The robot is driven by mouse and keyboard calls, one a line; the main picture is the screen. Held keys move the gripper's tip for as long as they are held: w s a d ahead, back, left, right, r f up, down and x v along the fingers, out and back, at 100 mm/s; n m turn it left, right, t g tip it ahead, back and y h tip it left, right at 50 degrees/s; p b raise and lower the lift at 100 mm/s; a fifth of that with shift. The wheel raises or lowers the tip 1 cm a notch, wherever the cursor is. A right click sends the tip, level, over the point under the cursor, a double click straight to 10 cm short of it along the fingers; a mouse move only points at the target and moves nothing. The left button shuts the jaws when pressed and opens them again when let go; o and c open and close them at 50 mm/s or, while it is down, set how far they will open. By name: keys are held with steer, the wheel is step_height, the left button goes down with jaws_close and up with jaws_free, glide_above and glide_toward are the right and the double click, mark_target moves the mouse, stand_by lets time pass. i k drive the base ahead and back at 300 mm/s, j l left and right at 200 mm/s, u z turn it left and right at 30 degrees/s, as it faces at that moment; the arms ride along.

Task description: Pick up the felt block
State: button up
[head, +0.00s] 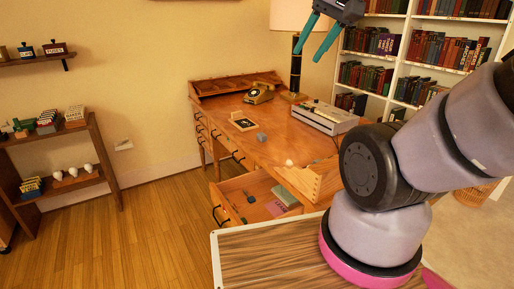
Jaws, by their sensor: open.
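A small grey block (262,137), which looks like the felt block, sits on the wooden desk (285,148), right of a dark framed item. Its material is too small to tell. My gripper (307,56) is at the top of the head view, with its teal fingers apart and nothing between them. It is raised well above the desktop, apart from the block, and shows in front of the lamp.
A gold telephone (260,93), a lamp (296,70) and a pale flat device (325,116) stand on the desk. A small pale round object (289,162) lies near its front. An open drawer (247,200) juts out. Bookshelves (420,50) stand behind.

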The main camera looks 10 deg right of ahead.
mark_target(261, 137)
steer(key=j+u, duration=0.15)
steer(key=u, duration=0.3)
steer(key=j+u, duration=0.15)
steer(key=u, duration=0.3)
steer(key=j+u, duration=0.2)
steer(key=u, duration=0.2)
steer(key=i+j, duration=0.2)
steer(key=j, duration=0.2)
steer(key=i+j, duration=0.2)
steer(key=j, duration=0.15)
steer(key=i+j, duration=0.2)
steer(key=j, duration=0.2)
steer(key=i+j+z, duration=0.1)
steer(key=i+z, duration=0.15)
steer(key=i, duration=0.25)
steer(key=i+j+z, duration=0.3)
steer(key=i, duration=0.15)
steer(key=i+l+z, duration=0.15)
steer(key=i+z, duration=0.75)
steer(key=i+j+z, duration=0.2)
steer(key=i+z, duration=0.25)
steer(key=i+j+z, duration=0.7)
steer(key=z, duration=0.2)
steer(key=i+j+z, duration=0.7)
steer(key=j+z, duration=0.25)
